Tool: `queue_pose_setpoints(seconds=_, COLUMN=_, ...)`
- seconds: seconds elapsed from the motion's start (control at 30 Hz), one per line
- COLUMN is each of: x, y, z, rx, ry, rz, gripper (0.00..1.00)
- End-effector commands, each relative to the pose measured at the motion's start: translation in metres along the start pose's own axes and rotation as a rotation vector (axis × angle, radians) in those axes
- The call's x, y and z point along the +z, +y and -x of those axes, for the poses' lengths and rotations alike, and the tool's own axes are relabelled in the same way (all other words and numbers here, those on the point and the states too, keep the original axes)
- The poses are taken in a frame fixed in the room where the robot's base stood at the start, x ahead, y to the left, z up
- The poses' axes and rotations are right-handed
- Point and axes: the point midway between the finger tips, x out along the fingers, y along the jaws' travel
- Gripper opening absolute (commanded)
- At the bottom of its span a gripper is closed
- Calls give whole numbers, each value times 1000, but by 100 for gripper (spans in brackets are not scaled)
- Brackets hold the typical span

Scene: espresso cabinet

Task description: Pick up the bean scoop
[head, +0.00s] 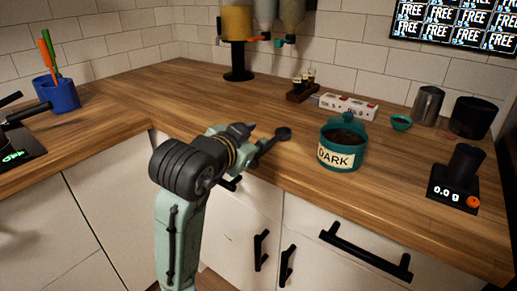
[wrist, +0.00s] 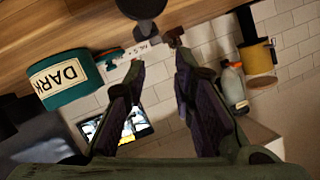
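The bean scoop (head: 283,133) is dark, with a round bowl, and lies near the counter's front edge, left of the teal tin marked DARK (head: 340,155). My gripper (head: 262,138) is just left of the scoop, low over the counter edge. In the wrist view the dark scoop (wrist: 141,8) shows at the top, cut off by the frame, beyond my fingertips. The fingers (wrist: 160,62) are spread, with a clear gap and nothing held between them. The tin (wrist: 68,80) shows at the left of the wrist view. In the head view, my gripper partly hides the handle area.
A scale with a black cup (head: 458,180) stands right of the tin. A small teal bowl (head: 401,123), metal pitcher (head: 427,105), white box (head: 348,107) and wooden vial rack (head: 302,88) stand behind. Drawer handles (head: 366,250) jut out below. The counter left of my gripper is clear.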

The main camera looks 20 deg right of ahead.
Motion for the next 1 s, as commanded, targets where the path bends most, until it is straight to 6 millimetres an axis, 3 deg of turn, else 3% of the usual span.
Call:
queue_pose_setpoints(seconds=0.1, x=4, y=14, z=-15, rx=49, ry=-35, rz=-19, gripper=24)
queue_pose_setpoints(seconds=0.3, x=6, y=16, z=-47, rx=49, ry=-36, rz=-19, gripper=24)
queue_pose_setpoints(seconds=0.57, x=7, y=17, z=-68, rx=47, ry=-35, rz=-17, gripper=24)
queue_pose_setpoints(seconds=0.8, x=11, y=21, z=-103, rx=45, ry=-34, rz=-18, gripper=24)
queue_pose_setpoints(seconds=1.0, x=12, y=21, z=-112, rx=42, ry=-33, rz=-19, gripper=24)
